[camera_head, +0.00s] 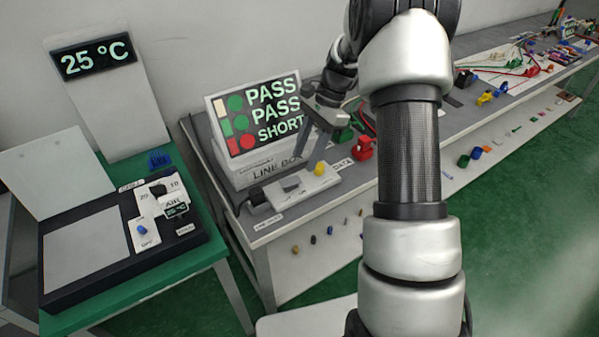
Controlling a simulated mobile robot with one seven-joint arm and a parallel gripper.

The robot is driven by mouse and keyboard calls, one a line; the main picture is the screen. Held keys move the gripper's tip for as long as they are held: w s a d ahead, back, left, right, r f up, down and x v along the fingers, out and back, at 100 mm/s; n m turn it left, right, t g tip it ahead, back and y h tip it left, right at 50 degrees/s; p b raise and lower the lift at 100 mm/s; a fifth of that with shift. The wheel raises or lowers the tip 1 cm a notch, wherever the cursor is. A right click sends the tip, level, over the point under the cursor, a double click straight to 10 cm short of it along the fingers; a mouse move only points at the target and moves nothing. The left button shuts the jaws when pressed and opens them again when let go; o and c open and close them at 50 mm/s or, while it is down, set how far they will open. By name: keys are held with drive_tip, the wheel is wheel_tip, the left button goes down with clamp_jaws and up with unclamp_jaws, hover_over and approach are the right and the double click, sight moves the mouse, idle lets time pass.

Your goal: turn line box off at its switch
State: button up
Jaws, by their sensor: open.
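The line box (262,174) is a pale box labelled "LINE BOX" on the grey bench. Its screen (257,118) is lit and reads PASS, PASS, SHORT with green and red marks. In front of it lies a white switch panel (309,192) with a dark grey switch (291,184) and a yellow knob (320,168). I cannot tell the switch's position. My gripper (309,158) is open and points down above the panel, close to the switch and the yellow knob. I cannot tell whether it touches either. My arm hides part of the bench to the right.
A black connector (257,196) sits at the panel's left end. Red parts (362,148) stand right of the panel. Wires and small parts lie farther along the bench.

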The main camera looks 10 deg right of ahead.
sight(296, 178)
drive_tip(key=x, duration=0.5)
drive_tip(key=shift+a+f, duration=0.1)
drive_tip(key=shift+f, duration=0.25)
clamp_jaws()
drive_tip(key=shift+s+a+r+h+p, duration=0.15)
drive_tip(key=shift+a+r+h+p, duration=0.3)
drive_tip(key=shift+h, duration=0.45)
drive_tip(key=shift+s+a+r+t+h+p, duration=0.1)
drive_tip(key=shift+a+t+h+p, duration=0.1)
drive_tip(key=shift+t+h+p, duration=0.45)
drive_tip(key=shift+a+h, duration=0.1)
drive_tip(key=shift+h, duration=0.75)
unclamp_jaws()
